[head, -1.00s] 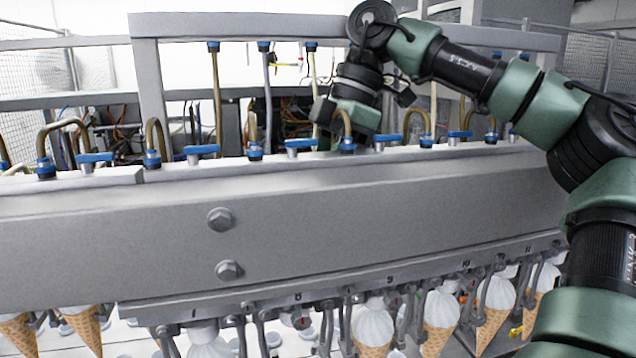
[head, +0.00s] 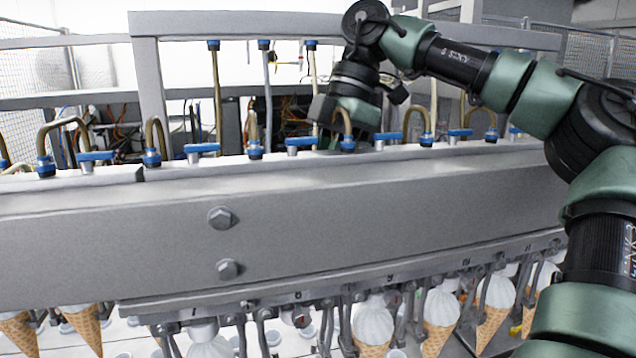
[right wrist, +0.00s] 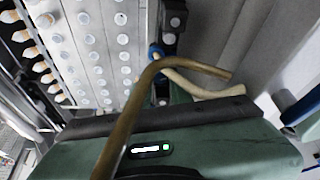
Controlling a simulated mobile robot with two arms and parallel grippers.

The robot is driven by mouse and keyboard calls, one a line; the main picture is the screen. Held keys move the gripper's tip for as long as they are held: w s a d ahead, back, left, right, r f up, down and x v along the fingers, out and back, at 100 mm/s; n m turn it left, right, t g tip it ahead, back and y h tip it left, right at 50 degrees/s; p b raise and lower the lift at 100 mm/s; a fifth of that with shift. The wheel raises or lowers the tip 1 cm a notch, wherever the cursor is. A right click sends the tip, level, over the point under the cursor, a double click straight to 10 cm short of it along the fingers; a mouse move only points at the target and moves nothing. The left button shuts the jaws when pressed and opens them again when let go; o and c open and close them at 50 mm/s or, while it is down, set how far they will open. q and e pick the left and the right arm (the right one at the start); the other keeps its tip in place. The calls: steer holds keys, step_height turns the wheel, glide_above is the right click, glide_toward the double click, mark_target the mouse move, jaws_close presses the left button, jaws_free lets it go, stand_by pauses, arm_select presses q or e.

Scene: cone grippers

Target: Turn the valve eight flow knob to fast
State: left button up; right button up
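Blue T-shaped knobs stand in a row along the top of the grey metal beam (head: 350,215). The blue knob (head: 299,142) above the label 8 (head: 297,295) lies crosswise, roughly along the beam. My right gripper (head: 338,125) hangs from my right arm behind the beam top, just right of and behind this knob, with no contact visible. My left gripper is not in view.
A bent bronze tube (head: 343,118) on a blue fitting rises close to my right gripper; a bronze tube (right wrist: 150,80) crosses close in front of the wrist camera. Similar tubes stand between the other knobs. A frame bar (head: 230,25) spans above. Cones (head: 373,330) hang below the beam.

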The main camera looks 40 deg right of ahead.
steer(key=shift+o, duration=0.9)
steer(key=v, duration=0.7)
steer(key=shift+d+r+b, duration=0.2)
steer(key=shift+r+b, duration=0.15)
steer(key=shift+b, duration=0.1)
